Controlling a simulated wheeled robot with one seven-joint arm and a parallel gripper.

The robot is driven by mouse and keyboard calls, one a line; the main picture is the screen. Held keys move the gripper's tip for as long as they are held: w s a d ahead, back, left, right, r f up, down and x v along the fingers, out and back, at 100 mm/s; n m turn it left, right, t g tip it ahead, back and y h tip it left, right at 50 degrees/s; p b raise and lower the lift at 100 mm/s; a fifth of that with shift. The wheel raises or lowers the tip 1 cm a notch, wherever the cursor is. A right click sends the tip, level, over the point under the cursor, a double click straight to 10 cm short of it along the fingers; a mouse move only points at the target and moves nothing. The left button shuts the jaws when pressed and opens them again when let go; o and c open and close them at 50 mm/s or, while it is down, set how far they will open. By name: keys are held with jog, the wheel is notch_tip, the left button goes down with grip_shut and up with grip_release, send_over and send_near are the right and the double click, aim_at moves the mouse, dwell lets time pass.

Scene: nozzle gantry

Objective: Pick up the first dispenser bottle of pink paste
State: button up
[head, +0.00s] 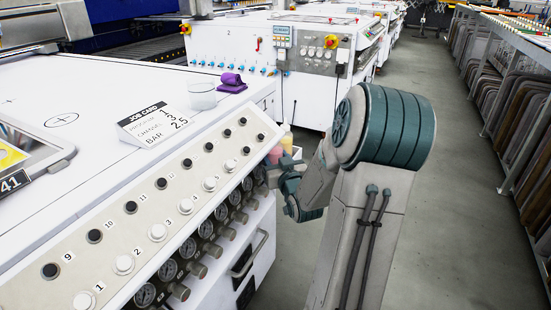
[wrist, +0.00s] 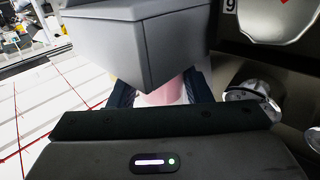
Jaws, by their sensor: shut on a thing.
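A bottle of pink paste (wrist: 168,92) shows in the wrist view between the two dark fingers of my gripper (wrist: 162,97), which is shut on it. Most of the bottle is hidden by the grey gripper body. In the head view, my gripper (head: 284,180) is low beside the right end of the white machine, partly hidden by my arm. Pinkish and yellowish bottle shapes (head: 286,140) show just above it, small and partly covered, so I cannot tell exactly which one is held.
The white machine (head: 95,75) has a sloped panel of knobs and gauges. A second machine (head: 300,60) stands behind. The aisle floor (head: 450,210) is clear.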

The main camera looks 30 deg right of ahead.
aim_at(280, 149)
jog(key=shift+r, duration=0.15)
jog(key=r+p, duration=0.2)
jog(key=r, duration=0.1)
jog(key=s+r+p, duration=0.1)
jog(key=r, duration=0.1)
jog(key=shift+d, duration=0.35)
jog(key=s+d+r+p, duration=0.4)
jog(key=s+d+r, duration=0.1)
jog(key=s, duration=0.4)
jog(key=shift+s+r, duration=0.15)
jog(key=shift+r, duration=0.25)
jog(key=shift+o, duration=0.3)
jog(key=shift+f, duration=0.1)
